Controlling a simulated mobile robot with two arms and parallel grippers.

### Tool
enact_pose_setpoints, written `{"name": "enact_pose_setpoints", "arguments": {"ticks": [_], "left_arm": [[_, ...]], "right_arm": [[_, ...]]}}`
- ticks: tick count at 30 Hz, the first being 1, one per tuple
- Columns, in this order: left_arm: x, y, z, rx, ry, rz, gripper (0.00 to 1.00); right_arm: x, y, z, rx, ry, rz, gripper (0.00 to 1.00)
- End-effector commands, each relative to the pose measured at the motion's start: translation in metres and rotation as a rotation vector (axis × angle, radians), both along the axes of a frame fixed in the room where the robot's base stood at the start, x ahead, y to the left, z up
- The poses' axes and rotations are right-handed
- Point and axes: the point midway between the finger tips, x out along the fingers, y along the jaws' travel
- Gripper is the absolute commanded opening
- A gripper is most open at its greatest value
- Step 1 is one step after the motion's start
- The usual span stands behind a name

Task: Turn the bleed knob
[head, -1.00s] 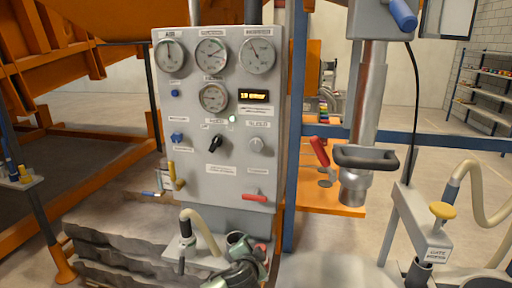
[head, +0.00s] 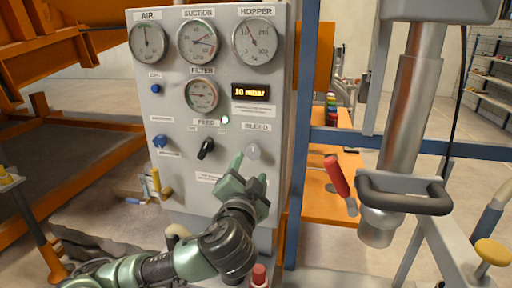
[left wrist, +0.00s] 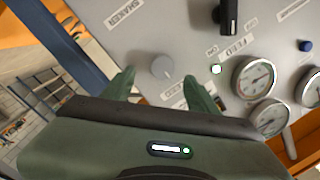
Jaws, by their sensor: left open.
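The bleed knob (head: 252,151) is a small round grey knob on the right of the grey control panel (head: 180,112), under the BLEED label. It also shows in the left wrist view (left wrist: 163,67), between and beyond the two fingers. My left gripper (head: 248,170) is green and open, just below and in front of the knob. In the left wrist view its fingertips (left wrist: 159,80) stand apart on either side of the knob, and I cannot tell whether they touch it.
The black feed knob (head: 205,149) is left of the bleed knob, with a lit green lamp (head: 225,119) above. Several gauges (head: 256,41) fill the panel's top. A red-handled lever (head: 337,177) and a dark handle bar (head: 404,195) stand to the right.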

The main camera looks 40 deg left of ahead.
Motion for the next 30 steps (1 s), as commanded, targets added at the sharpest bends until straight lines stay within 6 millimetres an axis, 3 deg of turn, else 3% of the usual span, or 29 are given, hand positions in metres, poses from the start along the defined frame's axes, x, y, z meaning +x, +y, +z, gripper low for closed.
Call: {"name": "enact_pose_setpoints", "arguments": {"ticks": [5, 14, 19, 28, 30], "left_arm": [[0.010, 0.008, 0.002, 0.004, -0.002, 0.003, 0.59], [0.049, 0.035, 0.004, 0.002, -0.002, 0.003, 0.59], [0.060, 0.044, 0.002, 0.001, -0.002, 0.002, 0.59], [0.063, 0.045, 0.000, 0.000, -0.002, -0.001, 0.59], [0.063, 0.045, 0.000, 0.000, -0.002, 0.000, 0.39]], "right_arm": [[0.001, 0.000, 0.000, 0.000, -0.001, 0.002, 0.00], [-0.029, -0.018, 0.013, -0.023, 0.041, 0.006, 0.00], [-0.022, -0.018, 0.017, -0.023, 0.032, 0.005, 0.00], [-0.009, -0.007, 0.017, -0.009, 0.011, 0.000, 0.00], [-0.009, -0.004, 0.017, -0.005, 0.011, 0.000, 0.00]]}}
